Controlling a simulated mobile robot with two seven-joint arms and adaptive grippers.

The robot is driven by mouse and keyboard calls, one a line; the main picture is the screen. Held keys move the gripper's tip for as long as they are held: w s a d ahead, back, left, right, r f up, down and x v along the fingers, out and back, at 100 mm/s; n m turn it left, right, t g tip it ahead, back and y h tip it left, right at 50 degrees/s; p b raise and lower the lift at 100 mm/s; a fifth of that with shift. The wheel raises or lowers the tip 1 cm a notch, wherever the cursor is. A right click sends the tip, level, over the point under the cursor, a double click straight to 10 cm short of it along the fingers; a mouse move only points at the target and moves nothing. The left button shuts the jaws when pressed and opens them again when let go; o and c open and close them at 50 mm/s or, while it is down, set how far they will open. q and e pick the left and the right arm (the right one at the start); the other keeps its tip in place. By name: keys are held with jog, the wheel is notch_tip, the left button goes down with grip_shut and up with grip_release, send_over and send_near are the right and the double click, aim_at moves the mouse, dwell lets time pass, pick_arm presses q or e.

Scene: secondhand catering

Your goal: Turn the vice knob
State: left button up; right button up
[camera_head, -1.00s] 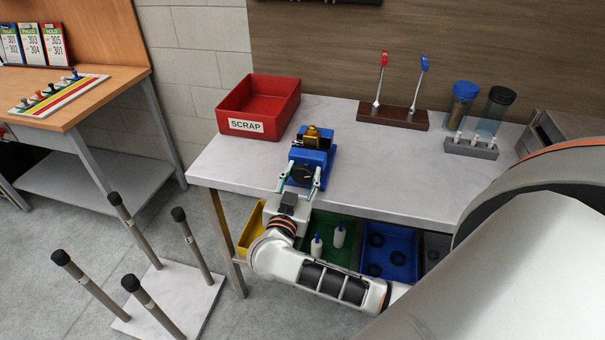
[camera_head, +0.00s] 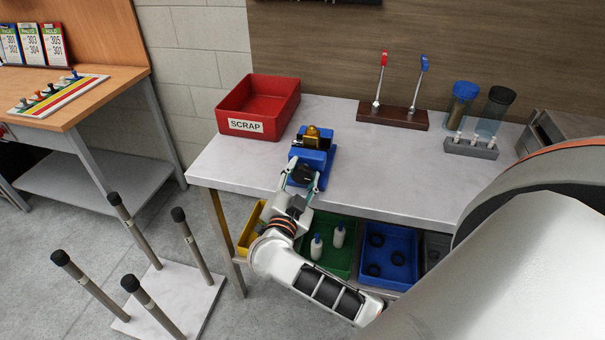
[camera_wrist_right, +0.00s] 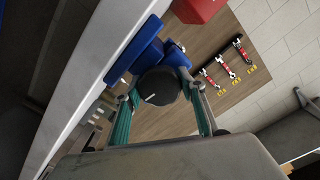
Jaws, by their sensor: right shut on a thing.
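The blue vice (camera_head: 314,153) stands near the front left edge of the grey table, with a brass-coloured piece in its jaws. Its black knob (camera_head: 302,174) faces the front. My right gripper (camera_head: 301,183) is shut on the knob, one finger on each side. In the right wrist view the knob (camera_wrist_right: 158,86) shows a white mark at its lower left, between the green-padded fingers (camera_wrist_right: 160,112). My left gripper is not in view.
A red SCRAP bin (camera_head: 258,106) stands left behind the vice. A lever stand (camera_head: 393,115) and a grey holder (camera_head: 471,148) are farther right. Yellow, green (camera_head: 340,262) and blue bins sit below the tabletop. Several black-capped posts stand on a floor plate (camera_head: 176,303) at left.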

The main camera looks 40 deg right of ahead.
jog(key=shift+f+m, duration=0.1)
jog(key=shift+m, duration=0.5)
jog(key=o, duration=1.1)
jog(key=shift+s, duration=0.1)
jog(key=shift+o, duration=0.2)
jog(key=v, duration=0.7)
jog(key=shift+a, duration=0.2)
jog(key=shift+s, duration=0.15)
